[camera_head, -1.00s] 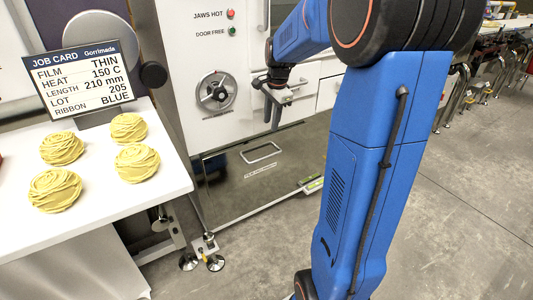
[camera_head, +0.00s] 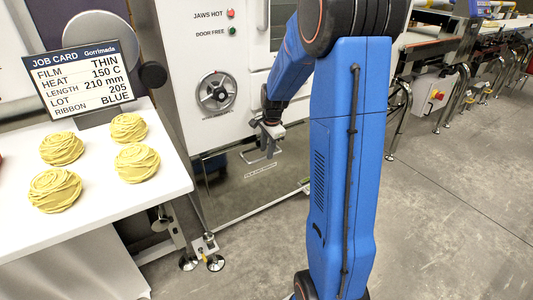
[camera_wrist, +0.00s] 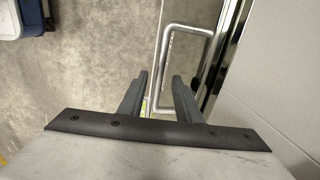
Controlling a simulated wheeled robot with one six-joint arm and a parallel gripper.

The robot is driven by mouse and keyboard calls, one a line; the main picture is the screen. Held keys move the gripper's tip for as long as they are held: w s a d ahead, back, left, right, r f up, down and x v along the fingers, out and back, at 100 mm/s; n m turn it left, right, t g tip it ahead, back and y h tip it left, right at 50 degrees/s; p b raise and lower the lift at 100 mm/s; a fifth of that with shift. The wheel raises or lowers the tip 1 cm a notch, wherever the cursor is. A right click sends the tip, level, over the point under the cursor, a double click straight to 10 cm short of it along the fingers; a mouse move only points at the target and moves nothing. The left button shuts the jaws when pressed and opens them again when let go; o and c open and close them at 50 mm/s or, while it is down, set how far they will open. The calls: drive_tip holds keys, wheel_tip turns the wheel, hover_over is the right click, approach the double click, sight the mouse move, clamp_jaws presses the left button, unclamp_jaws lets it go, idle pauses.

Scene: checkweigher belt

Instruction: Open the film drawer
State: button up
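The film drawer (camera_head: 240,190) is the low dark-grey front of the white machine, with a light label under its handle. Its bar handle (camera_head: 250,156) is a pale metal loop, partly hidden by my gripper in the head view. My gripper (camera_head: 265,150) hangs just in front of the handle, pointing down. In the wrist view the two dark fingers (camera_wrist: 158,85) stand apart with a gap between them.
A white table (camera_head: 110,190) with several yellow pasta nests and a job card (camera_head: 84,76) stands at left. A round handwheel (camera_head: 216,91) is on the machine above the drawer. Bare concrete floor (camera_head: 440,200) lies to the right. A blue-and-white box (camera_wrist: 25,18) shows in the wrist view.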

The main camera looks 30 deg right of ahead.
drive_tip(key=shift+w+f, duration=0.2)
drive_tip(key=shift+f, duration=0.85)
clamp_jaws()
